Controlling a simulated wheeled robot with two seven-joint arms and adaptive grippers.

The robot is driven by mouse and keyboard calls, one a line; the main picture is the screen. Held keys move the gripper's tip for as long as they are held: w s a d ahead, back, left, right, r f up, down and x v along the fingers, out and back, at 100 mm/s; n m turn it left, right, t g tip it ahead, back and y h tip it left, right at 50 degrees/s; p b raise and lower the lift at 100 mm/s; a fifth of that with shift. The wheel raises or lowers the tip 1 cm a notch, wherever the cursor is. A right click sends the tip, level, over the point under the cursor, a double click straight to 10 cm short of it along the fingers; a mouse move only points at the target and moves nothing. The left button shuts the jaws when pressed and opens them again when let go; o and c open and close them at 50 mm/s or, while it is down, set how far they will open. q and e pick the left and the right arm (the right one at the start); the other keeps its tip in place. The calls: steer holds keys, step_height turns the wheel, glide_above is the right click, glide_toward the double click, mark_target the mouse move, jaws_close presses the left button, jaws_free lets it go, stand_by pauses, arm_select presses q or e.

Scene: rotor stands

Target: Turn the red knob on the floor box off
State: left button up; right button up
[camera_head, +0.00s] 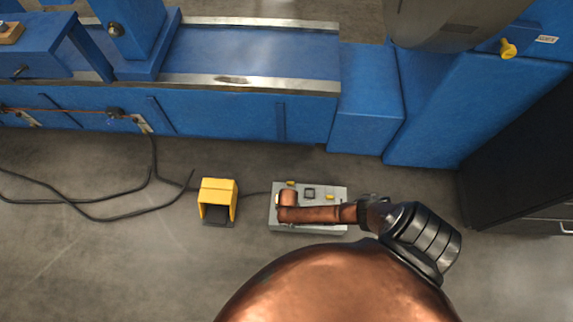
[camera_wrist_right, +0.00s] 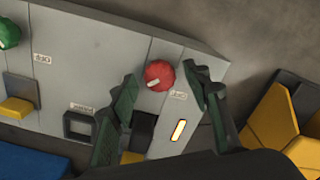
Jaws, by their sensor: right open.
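The grey floor box (camera_head: 337,190) lies on the floor, partly covered by my right arm in the head view. Its panel (camera_wrist_right: 110,45) fills much of the right wrist view. The red knob (camera_wrist_right: 159,75) is round with a small pale mark near its lower left. My right gripper (camera_wrist_right: 161,84) is open, with one finger on each side of the knob; I cannot tell whether either touches it. A lit pale rectangle with an orange edge (camera_wrist_right: 179,130) shows below the knob. The knob is hidden in the head view. My left gripper is not in view.
A green knob (camera_wrist_right: 8,34), a black square frame (camera_wrist_right: 78,126) and a yellow-ended black switch (camera_wrist_right: 17,105) share the panel. A yellow pedal (camera_head: 218,190) stands left of the box. Cables (camera_head: 90,217) lie farther left. Blue machinery (camera_head: 230,115) stands behind, a dark cabinet (camera_head: 525,160) right.

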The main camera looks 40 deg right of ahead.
steer(key=shift+c, duration=0.4)
steer(key=c, duration=1.1)
